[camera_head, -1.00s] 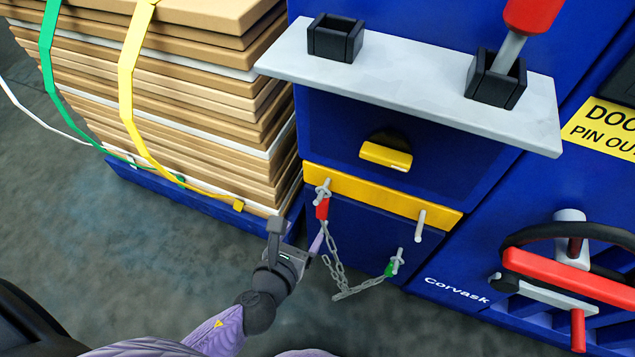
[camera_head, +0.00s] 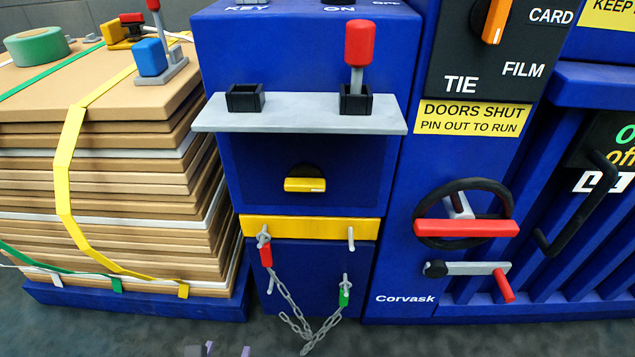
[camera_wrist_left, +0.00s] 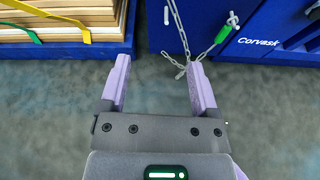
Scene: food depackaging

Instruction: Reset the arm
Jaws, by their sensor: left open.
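My left gripper (camera_head: 228,351) shows only as its fingertips at the bottom edge of the head view. In the left wrist view the left gripper (camera_wrist_left: 158,84) is open, its two lilac fingers apart with bare floor between them. It points toward the foot of the blue machine (camera_head: 302,180). The right gripper is not in view.
A strapped stack of cardboard (camera_head: 120,215) on a blue pallet (camera_head: 130,299) stands at the left. A grey shelf (camera_head: 300,123) juts from the machine. A red-barred handwheel (camera_head: 466,229) and a black handle (camera_head: 580,205) are at the right. Grey floor is clear in front.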

